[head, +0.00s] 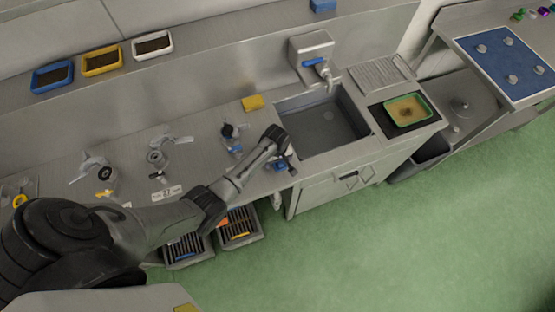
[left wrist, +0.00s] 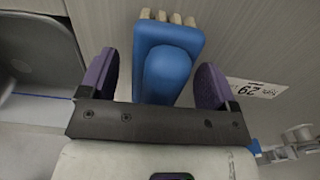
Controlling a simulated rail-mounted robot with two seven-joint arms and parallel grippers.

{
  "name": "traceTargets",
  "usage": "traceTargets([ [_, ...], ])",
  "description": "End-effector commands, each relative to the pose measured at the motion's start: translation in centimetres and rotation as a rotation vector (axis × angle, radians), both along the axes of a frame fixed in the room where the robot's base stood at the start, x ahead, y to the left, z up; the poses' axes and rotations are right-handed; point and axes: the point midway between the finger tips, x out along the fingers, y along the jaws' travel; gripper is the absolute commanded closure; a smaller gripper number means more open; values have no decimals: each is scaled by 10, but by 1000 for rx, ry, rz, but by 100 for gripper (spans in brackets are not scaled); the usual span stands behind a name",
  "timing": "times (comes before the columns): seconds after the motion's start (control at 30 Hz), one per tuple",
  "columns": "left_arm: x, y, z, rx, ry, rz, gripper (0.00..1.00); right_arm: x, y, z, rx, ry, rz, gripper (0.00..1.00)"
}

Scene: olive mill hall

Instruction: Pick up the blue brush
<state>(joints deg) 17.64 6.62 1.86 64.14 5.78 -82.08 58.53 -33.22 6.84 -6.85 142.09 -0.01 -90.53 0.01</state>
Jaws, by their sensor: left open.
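The blue brush (left wrist: 168,62) lies on the steel worktop, its rounded blue body toward me and pale bristle tufts at the far end in the left wrist view. In the head view a blue patch that looks like the brush (head: 277,166) shows beside my left gripper (head: 284,155), near the counter's front edge left of the sink. My left gripper is open, with its purple fingertips (left wrist: 156,80) on either side of the brush. A gap shows on both sides, so it is not gripped. My right gripper is not in view.
The sink basin (head: 325,122) is just right of my left gripper. A yellow sponge-like block (head: 253,103) and a tap fitting (head: 231,135) stand behind it. A white number card (head: 167,193) lies left. A green tray (head: 407,111) sits beyond the sink.

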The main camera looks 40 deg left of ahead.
Motion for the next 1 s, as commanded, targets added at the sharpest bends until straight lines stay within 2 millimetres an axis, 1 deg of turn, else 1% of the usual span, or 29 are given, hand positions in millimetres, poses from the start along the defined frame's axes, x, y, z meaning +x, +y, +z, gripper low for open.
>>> traceTargets([
  [0.13, 0, 0, 0, 0, 0, 0, 17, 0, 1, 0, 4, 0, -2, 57],
  [0.17, 0, 0, 0, 0, 0, 0, 19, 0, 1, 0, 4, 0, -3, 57],
  [0.7, 0, 0, 1, 0, 0, 0, 71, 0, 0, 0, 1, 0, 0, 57],
  [0.73, 0, 0, 1, 0, 0, 0, 72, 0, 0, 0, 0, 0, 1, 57],
  [1.0, 0, 0, 2, 0, 0, 0, 72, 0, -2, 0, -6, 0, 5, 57],
])
